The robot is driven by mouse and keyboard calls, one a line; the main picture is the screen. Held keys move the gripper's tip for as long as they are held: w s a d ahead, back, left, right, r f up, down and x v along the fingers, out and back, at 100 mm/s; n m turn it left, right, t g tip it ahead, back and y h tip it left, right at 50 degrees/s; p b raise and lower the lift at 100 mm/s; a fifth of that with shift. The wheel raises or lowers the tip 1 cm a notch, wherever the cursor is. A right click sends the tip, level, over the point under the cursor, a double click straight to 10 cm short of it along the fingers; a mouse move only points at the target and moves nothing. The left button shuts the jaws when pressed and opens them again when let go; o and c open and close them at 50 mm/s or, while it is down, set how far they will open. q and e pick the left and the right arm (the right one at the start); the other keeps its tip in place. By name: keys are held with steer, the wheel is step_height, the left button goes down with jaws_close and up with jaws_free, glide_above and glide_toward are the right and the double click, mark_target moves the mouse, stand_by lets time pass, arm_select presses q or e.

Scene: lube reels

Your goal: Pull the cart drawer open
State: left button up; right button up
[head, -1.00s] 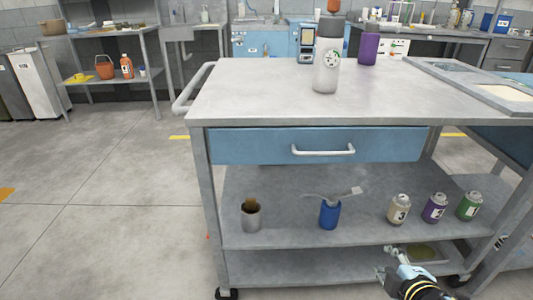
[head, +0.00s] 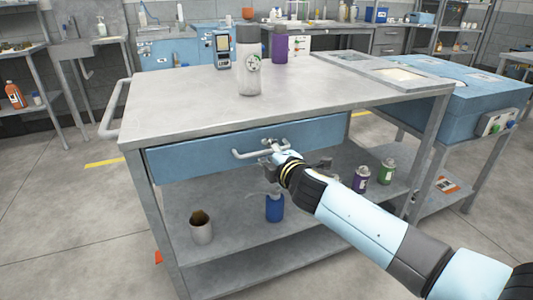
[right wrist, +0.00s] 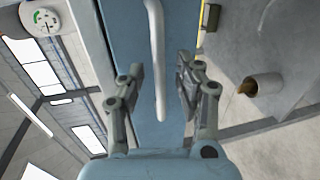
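The cart (head: 190,100) has a grey top and a blue drawer (head: 190,158) under it. The drawer front looks flush with the cart, so the drawer appears shut. Its pale bar handle (head: 246,154) runs across the front. My right gripper (head: 270,148) is at the right part of the handle and covers some of it. In the right wrist view the handle (right wrist: 157,60) lies between the two fingers of my right gripper (right wrist: 160,82). A gap shows on each side, so the gripper is open around the bar. My left gripper is not in view.
A grey bottle (head: 249,70), a purple bottle (head: 279,45) and a handheld device (head: 222,50) stand on the cart top. The shelf below holds a cup (head: 202,230), a blue container (head: 275,208) and small cans (head: 361,179). A blue unit (head: 460,105) stands at right.

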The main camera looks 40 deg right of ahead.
steer(key=shift+w+d+f, duration=0.1)
steer(key=shift+w+d, duration=0.05)
steer(key=shift+w, duration=0.5)
jaws_close()
